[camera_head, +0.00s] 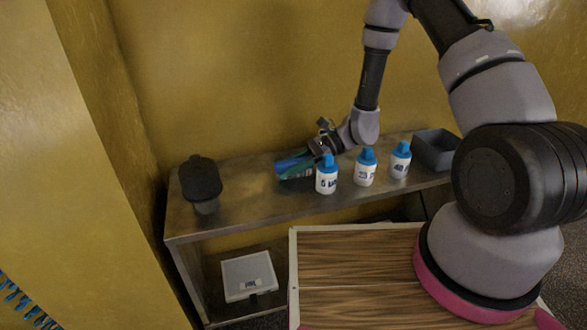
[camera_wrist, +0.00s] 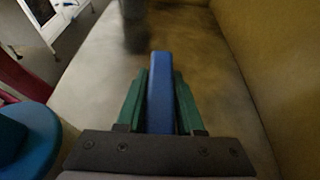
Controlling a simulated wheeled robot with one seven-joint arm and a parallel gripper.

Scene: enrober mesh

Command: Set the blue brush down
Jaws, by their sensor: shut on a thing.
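The blue brush (camera_head: 289,165) is held at the end of my arm, low over the back part of the metal bench (camera_head: 240,208), behind the white bottles. I cannot tell whether it touches the bench top. In the wrist view the blue brush (camera_wrist: 161,92) is a long blue bar between the two green fingers. My gripper (camera_head: 302,164) is shut on it; it also shows in the wrist view (camera_wrist: 160,98). The brush's far end points along the bench, to the left in the head view. Its bristles are not clearly visible.
White bottles with blue caps (camera_head: 326,176) (camera_head: 365,168) (camera_head: 400,160) stand along the bench front. A grey bin (camera_head: 436,149) is at its right end. A black-topped container (camera_head: 201,179) is at the left. Bare bench lies between container and brush. A white box (camera_head: 248,276) is below.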

